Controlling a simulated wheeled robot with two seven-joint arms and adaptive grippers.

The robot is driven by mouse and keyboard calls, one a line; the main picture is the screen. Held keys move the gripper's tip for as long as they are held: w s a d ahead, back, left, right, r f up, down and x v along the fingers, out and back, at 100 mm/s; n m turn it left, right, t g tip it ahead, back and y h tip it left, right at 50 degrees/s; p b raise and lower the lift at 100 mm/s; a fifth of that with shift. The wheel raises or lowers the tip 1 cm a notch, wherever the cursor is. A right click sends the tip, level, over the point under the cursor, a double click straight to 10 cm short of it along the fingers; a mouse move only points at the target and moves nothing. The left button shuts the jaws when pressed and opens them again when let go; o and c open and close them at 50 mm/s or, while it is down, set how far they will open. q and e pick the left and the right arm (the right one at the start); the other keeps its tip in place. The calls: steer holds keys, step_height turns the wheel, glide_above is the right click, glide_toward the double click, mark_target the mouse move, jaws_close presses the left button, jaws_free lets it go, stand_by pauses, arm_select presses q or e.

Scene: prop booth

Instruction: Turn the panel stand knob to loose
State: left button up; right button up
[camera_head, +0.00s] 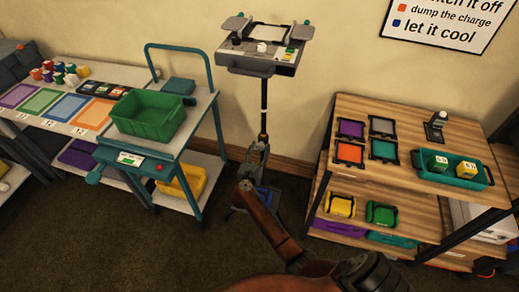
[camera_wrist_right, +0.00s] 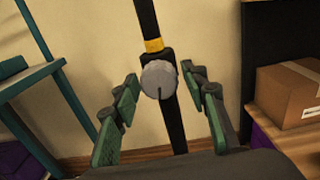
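The panel stand (camera_head: 262,68) stands at the back centre in the head view, with a grey panel on an upright black pole. In the right wrist view its pole (camera_wrist_right: 146,18) has a yellow band, and below that is a round grey knob (camera_wrist_right: 157,74) with a dark mark pointing down. My right gripper (camera_head: 255,158) is low at the pole in the head view. In the right wrist view its green-padded fingers (camera_wrist_right: 160,78) are open, one on each side of the knob, with gaps showing. The knob is hard to make out in the head view. My left gripper is not in view.
A teal cart (camera_head: 172,155) with a green bin (camera_head: 150,127) stands left of the pole. A wooden shelf unit (camera_head: 375,189) with trays stands to the right. The wall is close behind the stand. A cardboard box (camera_wrist_right: 287,95) shows in the wrist view.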

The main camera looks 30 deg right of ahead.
steer(key=c, duration=0.9)
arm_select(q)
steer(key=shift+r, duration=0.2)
arm_select(e)
steer(key=shift+a+n+p, duration=0.1)
steer(key=shift+n+p, duration=0.7)
steer(key=shift+n, duration=0.1)
steer(key=n+p, duration=0.2)
steer(key=n, duration=0.1)
steer(key=shift+r+n, duration=0.1)
steer(key=shift+n, duration=0.2)
steer(key=n+p, duration=0.2)
steer(key=n, duration=0.1)
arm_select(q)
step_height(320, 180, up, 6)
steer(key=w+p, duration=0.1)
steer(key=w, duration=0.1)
arm_select(e)
steer(key=shift+s+n, duration=0.1)
steer(key=shift+n, duration=1)
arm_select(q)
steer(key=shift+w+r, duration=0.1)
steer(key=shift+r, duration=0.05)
arm_select(e)
steer(key=shift+f, duration=0.2)
